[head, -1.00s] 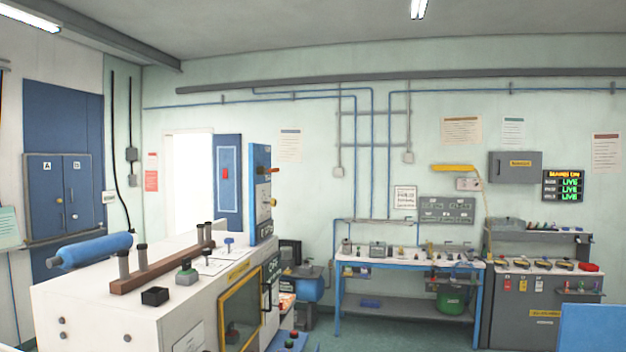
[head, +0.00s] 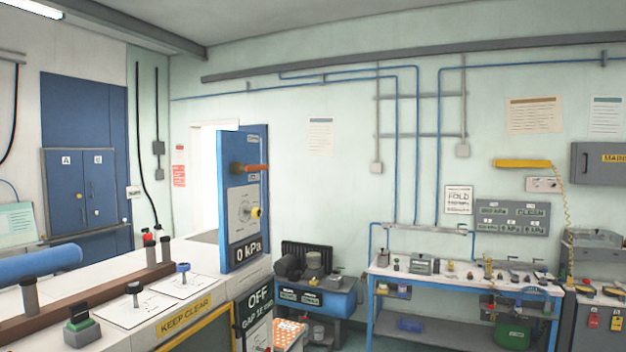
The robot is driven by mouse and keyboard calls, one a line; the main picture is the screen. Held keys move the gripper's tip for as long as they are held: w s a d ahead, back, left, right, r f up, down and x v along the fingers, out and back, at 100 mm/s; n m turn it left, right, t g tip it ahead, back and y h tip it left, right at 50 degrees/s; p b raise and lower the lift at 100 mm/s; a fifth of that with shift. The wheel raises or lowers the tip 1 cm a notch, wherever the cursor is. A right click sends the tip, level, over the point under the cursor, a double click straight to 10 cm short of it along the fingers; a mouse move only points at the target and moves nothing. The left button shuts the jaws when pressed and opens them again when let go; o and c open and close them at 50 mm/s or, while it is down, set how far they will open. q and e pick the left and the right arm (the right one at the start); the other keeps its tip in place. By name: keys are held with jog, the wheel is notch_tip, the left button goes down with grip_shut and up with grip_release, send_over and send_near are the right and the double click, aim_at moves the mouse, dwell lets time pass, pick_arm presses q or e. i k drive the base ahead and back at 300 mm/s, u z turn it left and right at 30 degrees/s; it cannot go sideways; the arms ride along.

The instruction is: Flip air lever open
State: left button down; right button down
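The air lever (head: 254,168) is an orange-red handle on the upper part of a blue-edged upright panel (head: 227,205). It lies about level, pointing right from a brown pivot at its left end. Small labels sit above and below it, too small to read. Below are a pale dial plate with a yellow knob (head: 256,212) and a display (head: 247,251) reading 0 kPa. Neither of my grippers is in view.
The panel stands on a white machine (head: 135,335) with a KEEP CLEAR label, a blue roller (head: 40,262), a brown bar (head: 95,298) and small knobs. Behind are a compressor (head: 318,285) and a blue workbench (head: 460,282). Some floor shows between them.

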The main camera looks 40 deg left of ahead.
aim_at(253, 167)
jog(key=u, duration=0.25)
jog(key=i, duration=0.95)
jog(key=u, duration=1.45)
jog(key=i, duration=0.8)
jog(key=u, duration=0.75)
